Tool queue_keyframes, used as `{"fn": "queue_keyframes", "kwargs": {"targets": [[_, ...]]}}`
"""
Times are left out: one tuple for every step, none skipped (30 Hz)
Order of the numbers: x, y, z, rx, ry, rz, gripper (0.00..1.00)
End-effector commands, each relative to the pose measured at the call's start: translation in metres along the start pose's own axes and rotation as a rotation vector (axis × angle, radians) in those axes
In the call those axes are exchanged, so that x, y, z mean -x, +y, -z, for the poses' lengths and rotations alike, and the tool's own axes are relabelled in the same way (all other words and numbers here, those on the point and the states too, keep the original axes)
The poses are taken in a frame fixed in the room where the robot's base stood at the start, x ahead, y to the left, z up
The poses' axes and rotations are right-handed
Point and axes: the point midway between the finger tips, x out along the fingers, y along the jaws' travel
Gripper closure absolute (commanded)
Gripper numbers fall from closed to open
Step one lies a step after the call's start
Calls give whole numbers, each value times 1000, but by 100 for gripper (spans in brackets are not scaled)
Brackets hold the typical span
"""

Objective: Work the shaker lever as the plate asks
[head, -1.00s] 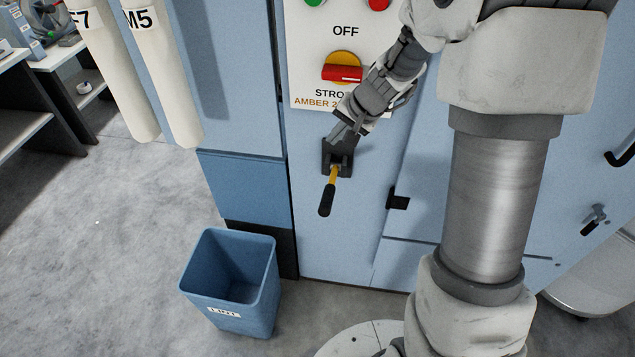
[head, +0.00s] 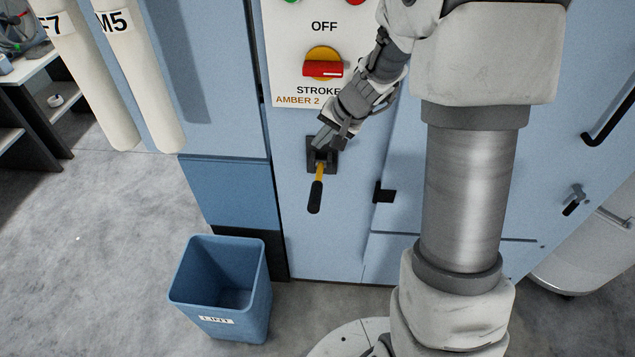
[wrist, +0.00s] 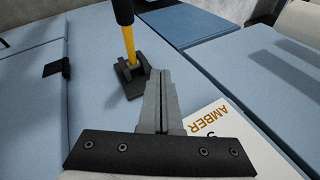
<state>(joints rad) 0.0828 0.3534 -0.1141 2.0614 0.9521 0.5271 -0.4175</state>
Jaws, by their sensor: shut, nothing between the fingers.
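The shaker lever (head: 317,190) has a yellow shaft and a black grip and slants downward from a dark bracket (head: 313,164) on the light blue machine front. The lever also shows in the wrist view (wrist: 129,42). My gripper (head: 320,147) is shut and empty, its tips just above the bracket at the lever's root. In the wrist view my gripper (wrist: 165,75) points past the bracket, beside the lever shaft. Whether the tips touch it I cannot tell. The white plate (head: 285,60) above reads "OFF", "STROKE" and "AMBER 2", the rest hidden by my arm. Its red and yellow knob (head: 323,67) sits between the words.
A blue open bin (head: 220,285) labelled "LINT" stands on the floor at lower left. A black catch (head: 384,192) juts out right of the lever. Cream tubes (head: 130,60) hang at left. Grey floor (head: 90,240) is free at left.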

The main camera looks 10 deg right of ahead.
Motion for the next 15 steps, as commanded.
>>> {"fn": "queue_keyframes", "kwargs": {"targets": [[-11,7,-6,-1,-2,0,100],[-14,9,-8,-1,-2,0,100],[-18,12,-11,-1,-2,0,100],[-22,15,-14,-1,-2,0,100],[-25,17,-16,-2,-2,0,100],[-29,20,-19,-1,-2,0,100],[-32,22,-21,0,-1,0,100],[-34,24,-22,0,0,0,100],[-36,25,-24,1,0,1,100],[-38,27,-25,1,1,1,100],[-39,28,-27,1,0,1,100],[-41,29,-28,1,0,1,100],[-42,30,-29,1,0,1,100],[-43,31,-30,0,0,1,100],[-44,32,-31,0,0,1,100]]}}
